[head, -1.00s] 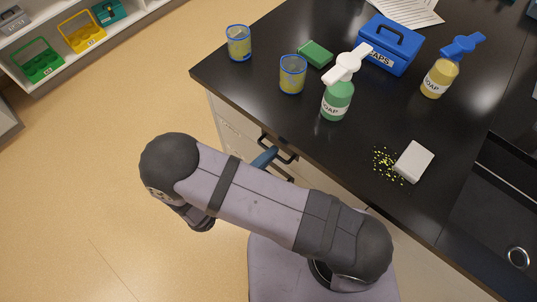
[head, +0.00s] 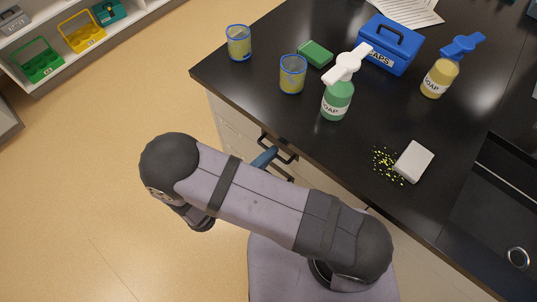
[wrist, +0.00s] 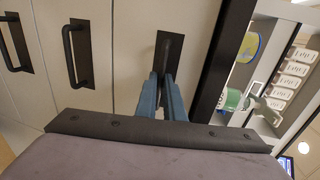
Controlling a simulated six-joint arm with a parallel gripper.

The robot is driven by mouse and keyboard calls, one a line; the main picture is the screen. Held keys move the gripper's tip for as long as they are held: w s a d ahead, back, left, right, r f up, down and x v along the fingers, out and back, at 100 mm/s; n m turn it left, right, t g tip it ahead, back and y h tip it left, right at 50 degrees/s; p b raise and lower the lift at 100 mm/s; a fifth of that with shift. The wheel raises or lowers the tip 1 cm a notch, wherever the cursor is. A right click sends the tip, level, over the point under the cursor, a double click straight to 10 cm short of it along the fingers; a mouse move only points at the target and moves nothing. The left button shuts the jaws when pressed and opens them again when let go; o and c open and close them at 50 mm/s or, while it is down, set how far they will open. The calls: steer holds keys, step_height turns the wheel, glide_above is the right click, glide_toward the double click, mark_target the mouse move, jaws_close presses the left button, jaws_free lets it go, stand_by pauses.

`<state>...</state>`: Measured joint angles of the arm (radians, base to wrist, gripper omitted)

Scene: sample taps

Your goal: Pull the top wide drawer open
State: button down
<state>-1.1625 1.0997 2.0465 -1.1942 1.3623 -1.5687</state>
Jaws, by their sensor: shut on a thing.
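The top wide drawer (wrist: 130,40) has a pale front just under the dark counter edge, which runs down the right of the wrist view. Its black bar handle (wrist: 170,45) lies between the blue fingers of my gripper (wrist: 163,85), which are shut on it. In the head view the handle (head: 284,153) shows below the counter's front edge, with a blue finger of my gripper (head: 265,157) at it. My arm hides most of the drawer fronts there. The top front looks about flush with its neighbour; I see no clear gap.
Lower drawers have black handles (wrist: 77,55) to the left in the wrist view. The black counter (head: 300,125) holds yellow cups (head: 292,75), a green soap bottle (head: 337,100), a blue box (head: 388,50) and a white block (head: 414,162). The floor (head: 90,170) left of the cabinet is clear.

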steer(key=shift+a, duration=0.1)
stand_by(0.5)
steer(key=f+v, duration=0.1)
steer(key=v, duration=0.7)
steer(key=shift+s+a+f, duration=0.35)
steer(key=c, duration=1.9)
jaws_free()
steer(key=v, duration=0.7)
steer(key=shift+o, duration=0.2)
steer(key=shift+p, duration=0.3)
